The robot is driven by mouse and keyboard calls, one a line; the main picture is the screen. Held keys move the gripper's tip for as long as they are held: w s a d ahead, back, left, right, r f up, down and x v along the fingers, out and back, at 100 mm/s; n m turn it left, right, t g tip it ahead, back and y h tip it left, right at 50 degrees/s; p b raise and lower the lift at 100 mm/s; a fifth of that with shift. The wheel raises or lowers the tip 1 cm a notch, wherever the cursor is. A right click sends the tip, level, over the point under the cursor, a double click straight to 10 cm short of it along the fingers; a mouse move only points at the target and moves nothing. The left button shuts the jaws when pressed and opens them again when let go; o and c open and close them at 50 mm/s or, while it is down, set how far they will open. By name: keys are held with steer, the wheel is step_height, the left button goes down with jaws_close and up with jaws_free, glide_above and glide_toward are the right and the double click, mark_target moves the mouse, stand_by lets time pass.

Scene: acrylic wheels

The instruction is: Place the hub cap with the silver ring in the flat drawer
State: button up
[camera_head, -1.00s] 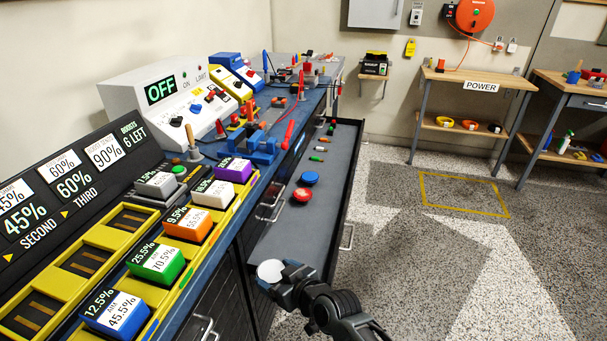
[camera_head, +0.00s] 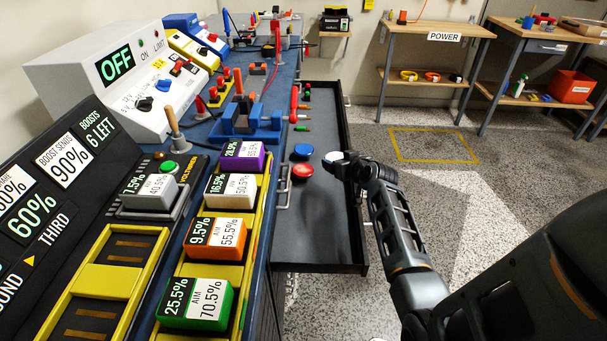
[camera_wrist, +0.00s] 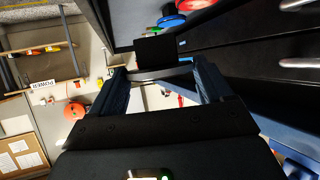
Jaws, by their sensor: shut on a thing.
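A round cap with a pale, silver-white face (camera_head: 333,157) is held at the tip of my gripper (camera_head: 345,167), over the right side of the open flat drawer (camera_head: 320,235). In the wrist view my gripper (camera_wrist: 160,82) has a thin silvery edge and a dark block between its fingertips; the cap's face is turned away there. A blue cap (camera_head: 303,151) and a red cap (camera_head: 302,171) lie in the drawer, left of the held cap. I cannot tell whether the held cap touches the drawer floor.
Several small coloured pieces lie toward the drawer's far end. The drawer's near part is bare. The blue bench (camera_head: 262,190) with coloured blocks and a control box (camera_head: 125,85) stands to the left. Open speckled floor lies to the right.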

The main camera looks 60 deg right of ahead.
steer(key=w+a+f, duration=0.1)
steer(key=a+f, duration=0.1)
steer(key=w+a+f+p, duration=0.1)
steer(key=w+a, duration=0.1)
steer(key=a, duration=0.1)
steer(key=w+a+f+p, duration=0.1)
steer(key=a+f, duration=0.1)
steer(key=a, duration=0.1)
steer(key=shift+w+a+f, duration=0.1)
steer(key=shift+w+f, duration=0.25)
steer(key=shift+f+b, duration=0.35)
steer(key=shift+f, duration=1.65)
steer(key=shift+f, duration=0.2)
steer(key=o, duration=1)
steer(key=shift+c, duration=0.2)
steer(key=shift+r, duration=0.1)
